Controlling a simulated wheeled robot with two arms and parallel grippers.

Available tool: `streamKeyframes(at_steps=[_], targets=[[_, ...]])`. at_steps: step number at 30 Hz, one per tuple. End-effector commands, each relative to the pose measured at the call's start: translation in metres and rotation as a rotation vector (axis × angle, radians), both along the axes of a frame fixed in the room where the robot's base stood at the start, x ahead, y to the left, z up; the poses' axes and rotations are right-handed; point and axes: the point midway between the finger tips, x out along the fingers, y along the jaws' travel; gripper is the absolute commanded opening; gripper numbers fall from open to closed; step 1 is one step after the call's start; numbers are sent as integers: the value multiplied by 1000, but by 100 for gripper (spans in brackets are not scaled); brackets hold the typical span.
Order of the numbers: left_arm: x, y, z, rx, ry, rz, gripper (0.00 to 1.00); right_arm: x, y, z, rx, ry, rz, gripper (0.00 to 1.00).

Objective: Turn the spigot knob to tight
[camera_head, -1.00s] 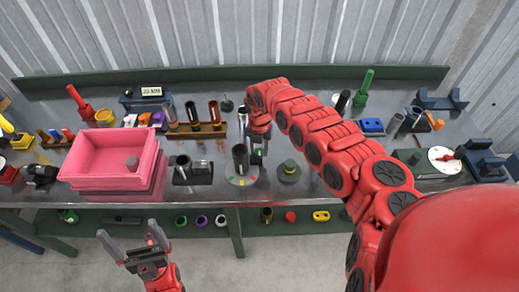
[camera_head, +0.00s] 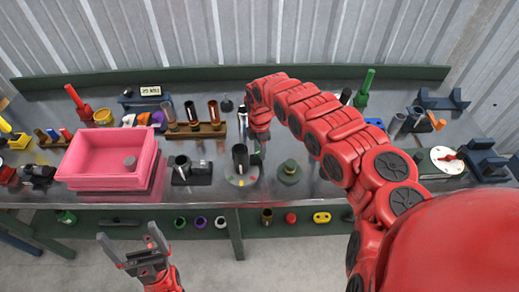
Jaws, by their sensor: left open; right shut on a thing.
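The spigot (camera_head: 240,157) is a dark upright cylinder on a round grey base (camera_head: 242,181) with small coloured marks, near the front edge of the bench. My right gripper (camera_head: 257,148) points down just behind and to the right of it. It is shut on what looks like the spigot's knob; the arm hides most of its jaws and the knob itself, so the knob's angle is not clear. My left gripper (camera_head: 134,250) is open and empty, in front of the bench and below its edge.
A pink bin (camera_head: 100,172) stands on the left of the metal bench. A black holder (camera_head: 190,174) is left of the spigot and a green knobbed piece (camera_head: 289,171) right of it. A white dial (camera_head: 447,160) with a red pointer is far right. A lower shelf holds rings.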

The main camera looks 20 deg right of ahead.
Motion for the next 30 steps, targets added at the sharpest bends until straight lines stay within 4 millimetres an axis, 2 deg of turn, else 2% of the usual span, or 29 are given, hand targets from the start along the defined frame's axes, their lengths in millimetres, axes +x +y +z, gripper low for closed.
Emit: streamKeyframes(at_steps=[15, 30], targets=[[0, 0, -4, 0, 0, 0, 100, 2, -1, 2, -2, -6, -430, 0], [0, 0, -6, 0, 0, 0, 100, 1, 0, 1, 0, -6, -586, 0]])
